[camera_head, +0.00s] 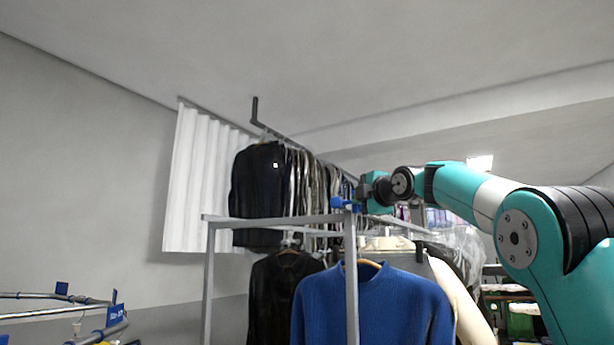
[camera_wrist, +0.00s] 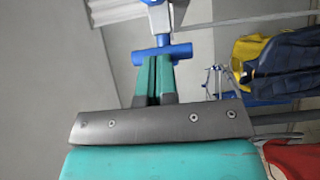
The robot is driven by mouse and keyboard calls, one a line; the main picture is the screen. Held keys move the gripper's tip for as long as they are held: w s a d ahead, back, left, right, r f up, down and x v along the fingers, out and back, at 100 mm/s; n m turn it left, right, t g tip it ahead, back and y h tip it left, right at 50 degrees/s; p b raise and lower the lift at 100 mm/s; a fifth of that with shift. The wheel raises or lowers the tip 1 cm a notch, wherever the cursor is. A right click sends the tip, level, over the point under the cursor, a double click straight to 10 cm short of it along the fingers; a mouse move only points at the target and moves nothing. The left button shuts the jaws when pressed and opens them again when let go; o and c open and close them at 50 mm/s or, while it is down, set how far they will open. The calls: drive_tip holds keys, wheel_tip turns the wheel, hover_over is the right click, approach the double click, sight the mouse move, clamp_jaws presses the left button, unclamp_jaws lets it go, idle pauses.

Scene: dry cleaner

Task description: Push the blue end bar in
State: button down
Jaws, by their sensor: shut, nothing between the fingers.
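The blue end bar (camera_head: 344,204) sits at the top front corner of the grey metal rack frame, beside my gripper (camera_head: 364,194). In the wrist view the blue end bar (camera_wrist: 166,53) lies crosswise right at the tips of my gripper (camera_wrist: 155,62). It joins a pale rail with more blue above it. My two teal fingers are shut together with nothing between them. I cannot tell whether the tips touch the bar or stop just short of it.
The grey rack frame (camera_head: 284,219) stands in front of a blue sweater (camera_head: 372,306) and dark garments. More clothes (camera_head: 258,192) hang from a ceiling rail. Another rail with blue tags (camera_head: 115,316) is at lower left. A yellow garment (camera_wrist: 250,50) hangs at the right in the wrist view.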

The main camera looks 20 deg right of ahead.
drive_tip(key=shift+a, duration=0.25)
drive_tip(key=shift+a+f+b, duration=0.1)
drive_tip(key=shift+a+b, duration=0.15)
drive_tip(key=shift+b, duration=0.05)
drive_tip(key=s+a+b, duration=0.2)
drive_tip(key=s+b, duration=0.5)
drive_tip(key=s, duration=0.6)
drive_tip(key=s+a+f+m+g+y+b, duration=0.1)
drive_tip(key=a+f+m+g+y, duration=0.15)
drive_tip(key=a+f, duration=0.55)
drive_tip(key=s+a+f+m+g+y+b, duration=0.1)
drive_tip(key=a+f+m+g, duration=0.2)
drive_tip(key=f, duration=0.8)
drive_tip(key=s+a+f+m+g+y, duration=0.1)
drive_tip(key=a+f+g, duration=0.2)
drive_tip(key=a+f, duration=0.55)
drive_tip(key=s+a+f+m+g, duration=0.1)
drive_tip(key=s+a+f+g, duration=0.1)
drive_tip(key=s+f, duration=0.6)
drive_tip(key=s+a+f+m+g+b, duration=0.1)
drive_tip(key=s+f+g, duration=0.3)
drive_tip(key=s+f, duration=0.4)
drive_tip(key=s+a+f+m+g, duration=0.2)
drive_tip(key=s+a+f+g, duration=0.1)
drive_tip(key=s+f, duration=0.5)
drive_tip(key=x, duration=0.2)
drive_tip(key=shift+a+f+b, duration=0.15)
drive_tip(key=shift+f+b, duration=0.25)
drive_tip(key=shift+s+g, duration=0.1)
drive_tip(key=shift+g, duration=0.15)
